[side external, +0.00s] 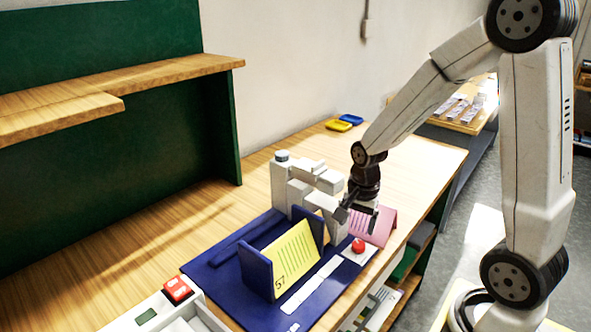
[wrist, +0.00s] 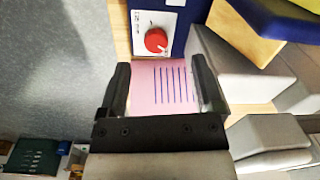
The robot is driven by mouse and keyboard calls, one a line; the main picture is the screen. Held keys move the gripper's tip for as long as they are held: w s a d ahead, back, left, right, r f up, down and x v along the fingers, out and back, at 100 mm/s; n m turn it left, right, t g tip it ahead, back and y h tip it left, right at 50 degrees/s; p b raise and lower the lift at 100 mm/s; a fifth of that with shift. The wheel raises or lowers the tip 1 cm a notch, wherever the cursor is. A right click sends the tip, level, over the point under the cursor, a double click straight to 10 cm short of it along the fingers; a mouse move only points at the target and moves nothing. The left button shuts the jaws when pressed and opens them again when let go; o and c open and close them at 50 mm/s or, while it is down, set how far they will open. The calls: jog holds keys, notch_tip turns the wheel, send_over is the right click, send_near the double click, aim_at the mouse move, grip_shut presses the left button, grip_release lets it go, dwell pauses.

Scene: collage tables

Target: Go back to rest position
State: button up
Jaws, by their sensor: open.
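My gripper (side external: 358,214) is open and points down by the white machine, over the right part of the wooden table (side external: 225,222). In the wrist view the open fingers (wrist: 160,75) frame a pink card (wrist: 170,88) with dark stripes. The pink card (side external: 383,228) also shows in the side view, leaning behind and right of the gripper. The side view does not show clearly whether a finger touches the card.
A blue base (side external: 215,272) carries a blue holder with a yellow card (side external: 290,260) marked 57. The white machine (side external: 300,185) stands just left of the gripper. A wooden shelf (side external: 150,75) overhangs the left.

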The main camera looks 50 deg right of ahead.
jog(key=s+a+n+t, duration=0.2)
jog(key=a+n, duration=0.7)
jog(key=n, duration=0.6)
jog(key=shift+s+a+r+n, duration=0.2)
jog(key=shift+s+r+n, duration=0.1)
jog(key=shift+s+r, duration=0.1)
